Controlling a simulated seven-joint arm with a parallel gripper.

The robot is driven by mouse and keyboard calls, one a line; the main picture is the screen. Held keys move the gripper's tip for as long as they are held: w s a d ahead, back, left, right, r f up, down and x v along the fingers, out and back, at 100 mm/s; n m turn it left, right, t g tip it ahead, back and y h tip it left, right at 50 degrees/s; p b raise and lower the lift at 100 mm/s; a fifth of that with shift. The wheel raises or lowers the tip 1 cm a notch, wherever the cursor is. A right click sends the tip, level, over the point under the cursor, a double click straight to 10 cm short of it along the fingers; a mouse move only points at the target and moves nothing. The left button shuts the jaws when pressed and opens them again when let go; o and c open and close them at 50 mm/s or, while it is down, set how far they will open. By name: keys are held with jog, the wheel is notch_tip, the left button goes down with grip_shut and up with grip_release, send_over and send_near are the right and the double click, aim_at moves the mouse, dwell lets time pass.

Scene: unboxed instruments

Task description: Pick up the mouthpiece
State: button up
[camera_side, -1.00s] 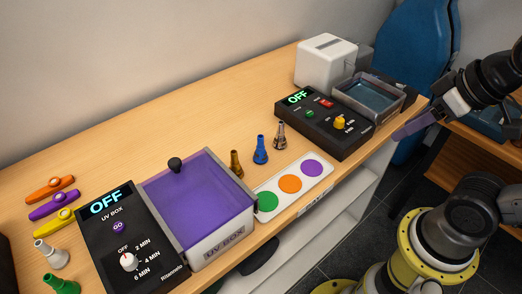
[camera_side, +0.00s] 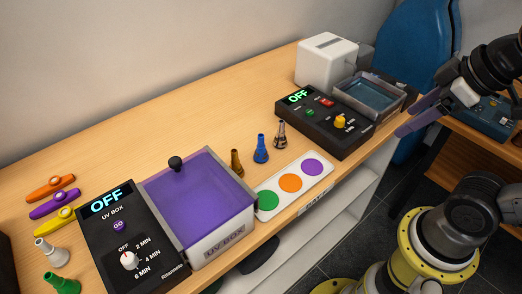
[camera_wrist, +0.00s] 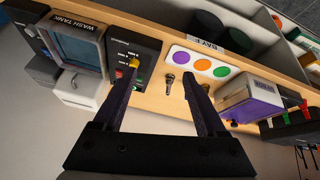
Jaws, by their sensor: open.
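Several mouthpieces stand upright on the wooden table: a brass one (camera_side: 237,163), a blue one (camera_side: 261,149) and a dark silver one (camera_side: 280,135) in a row behind the white card. A white one (camera_side: 50,254) and a green one (camera_side: 60,284) are at the lower left. The frames do not show which one is meant. My gripper (camera_side: 420,103) is open and empty at the right, off the table's front edge. In the wrist view its purple fingers (camera_wrist: 158,72) are spread, with the silver mouthpiece (camera_wrist: 169,84) visible between them. The right finger hides other mouthpieces there.
A white card (camera_side: 323,158) with green, orange and purple dots lies at the front edge. The purple-lidded UV box (camera_side: 208,246) is left of the row. A black control box (camera_side: 312,130) and wash tank (camera_side: 385,84) are right. Kazoos (camera_side: 53,205) lie far left.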

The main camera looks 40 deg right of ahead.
jog(key=w+a+r+n+g, duration=0.1)
jog(key=w+a+r+n, duration=0.15)
jog(key=w, duration=0.35)
jog(key=w+a+r+n+g, duration=0.1)
jog(key=w+a+n, duration=0.1)
jog(key=w+n, duration=0.3)
jog(key=w+a+r+n+g, duration=0.1)
jog(key=w+a+r+n, duration=0.1)
jog(key=w, duration=0.4)
jog(key=w+a+f+n+g, duration=0.1)
jog(key=w+a+f, duration=0.1)
jog(key=f, duration=0.1)
jog(key=w+a+f+n+g, duration=0.1)
jog(key=w+a+f, duration=0.2)
jog(key=w+a+f+n, duration=0.1)
jog(key=w+a+f, duration=0.1)
jog(key=a+f, duration=0.1)
jog(key=shift+w+a+f+g, duration=0.2)
jog(key=shift+w+f+g, duration=0.05)
jog(key=shift+w+g, duration=0.15)
send_over(261, 147)
jog(key=f, duration=0.7)
jog(key=shift+w+d, duration=0.3)
jog(key=shift+d, duration=0.05)
jog(key=shift+a+f, duration=0.1)
jog(key=shift+f, duration=2.9)
grip_shut()
